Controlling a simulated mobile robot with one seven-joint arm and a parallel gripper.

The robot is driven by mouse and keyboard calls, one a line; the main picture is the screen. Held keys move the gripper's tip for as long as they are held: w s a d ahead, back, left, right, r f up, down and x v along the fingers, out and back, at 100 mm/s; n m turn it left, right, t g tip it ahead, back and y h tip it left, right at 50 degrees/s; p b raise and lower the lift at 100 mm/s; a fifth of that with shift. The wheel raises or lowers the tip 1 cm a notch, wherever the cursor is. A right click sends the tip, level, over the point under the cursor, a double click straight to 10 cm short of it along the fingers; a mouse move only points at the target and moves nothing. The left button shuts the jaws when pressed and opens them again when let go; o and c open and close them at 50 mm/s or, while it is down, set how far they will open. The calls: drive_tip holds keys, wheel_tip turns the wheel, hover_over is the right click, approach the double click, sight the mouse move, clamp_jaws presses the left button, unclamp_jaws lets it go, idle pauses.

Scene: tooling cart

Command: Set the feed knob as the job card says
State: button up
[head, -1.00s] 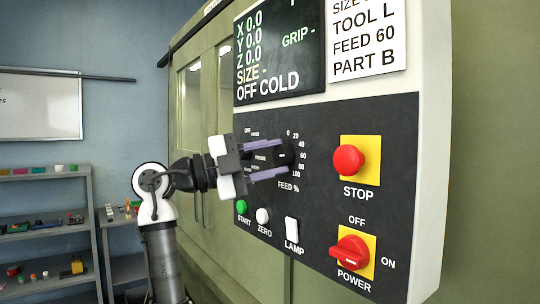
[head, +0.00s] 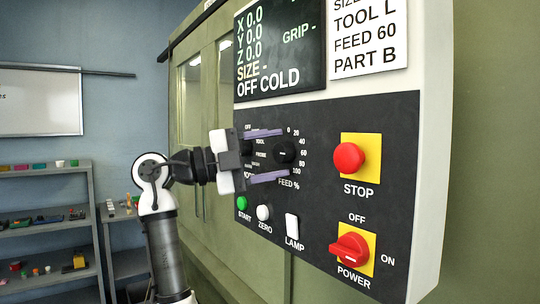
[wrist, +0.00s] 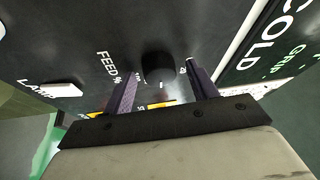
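The feed knob (head: 284,151) is black and round, on the dark panel, with a FEED % scale from 0 to 100 at its right. It shows in the wrist view (wrist: 158,68) with a small white mark; I cannot tell the exact value it points to. The job card (head: 367,35) reads TOOL L, FEED 60, PART B; its top line is cut off. My gripper (head: 277,154) is open, its purple fingers above and below the knob in the head view. In the wrist view the knob lies between the fingertips (wrist: 162,75), with gaps at both sides.
The red STOP button (head: 348,158) and red POWER knob (head: 350,251) are to the right. The green START (head: 242,203), white ZERO (head: 263,213) and LAMP switch (head: 292,227) are below. A display (head: 279,48) is above; a partly hidden dial is behind my fingers.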

drive_tip(key=b+v, duration=0.3)
drive_tip(key=v, duration=1)
drive_tip(key=shift+a, duration=0.4)
drive_tip(key=shift+f, duration=0.1)
